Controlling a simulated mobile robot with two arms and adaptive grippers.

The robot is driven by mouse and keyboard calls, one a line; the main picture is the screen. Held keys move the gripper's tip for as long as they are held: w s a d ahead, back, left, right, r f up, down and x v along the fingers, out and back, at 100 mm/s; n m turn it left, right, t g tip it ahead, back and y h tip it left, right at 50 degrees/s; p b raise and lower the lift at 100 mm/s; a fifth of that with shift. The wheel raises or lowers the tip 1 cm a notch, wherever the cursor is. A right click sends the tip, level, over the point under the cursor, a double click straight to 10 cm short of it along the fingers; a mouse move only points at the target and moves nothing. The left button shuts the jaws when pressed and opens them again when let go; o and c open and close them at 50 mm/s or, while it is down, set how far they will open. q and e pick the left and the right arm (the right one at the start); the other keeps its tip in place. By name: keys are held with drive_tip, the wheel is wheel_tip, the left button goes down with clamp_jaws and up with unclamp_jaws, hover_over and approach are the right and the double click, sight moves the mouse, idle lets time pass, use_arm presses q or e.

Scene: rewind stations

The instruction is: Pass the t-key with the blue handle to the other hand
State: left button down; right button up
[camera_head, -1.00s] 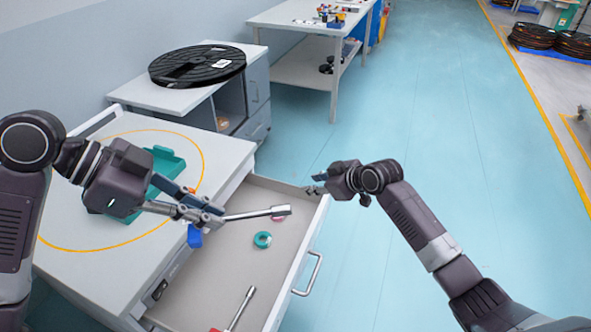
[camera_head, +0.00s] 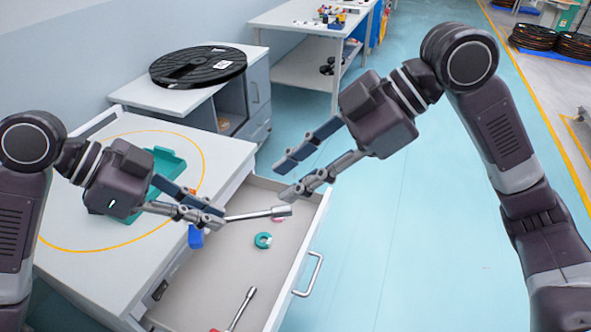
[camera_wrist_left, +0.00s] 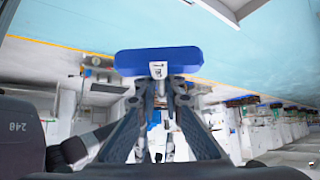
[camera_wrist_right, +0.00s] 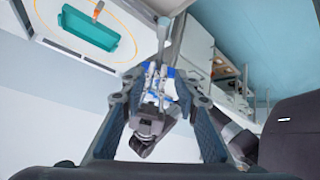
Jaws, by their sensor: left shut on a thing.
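The t-key has a blue handle (camera_head: 195,237) and a long grey shaft (camera_head: 252,215). My left gripper (camera_head: 216,214) is shut on the t-key and holds it above the open drawer. The shaft points right and the handle hangs below the fingers. The blue handle (camera_wrist_left: 158,60) lies crosswise past the fingertips in the left wrist view. My right gripper (camera_head: 286,180) is open, its lower fingertip near the shaft's free end in the head view.
The open drawer (camera_head: 215,285) holds a teal ring (camera_head: 263,240) and a tool with a metal shaft (camera_head: 241,310). A teal tray (camera_head: 166,163) lies on the worktop to the left. A black reel (camera_head: 198,66) lies on a cabinet behind.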

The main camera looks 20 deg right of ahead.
sight(237, 217)
drive_tip(key=x, duration=1.1)
drive_tip(key=shift+a+f, duration=0.25)
drive_tip(key=shift+c, duration=0.7)
clamp_jaws()
use_arm(q)
drive_tip(key=c, duration=2)
unclamp_jaws()
drive_tip(key=shift+a, duration=0.1)
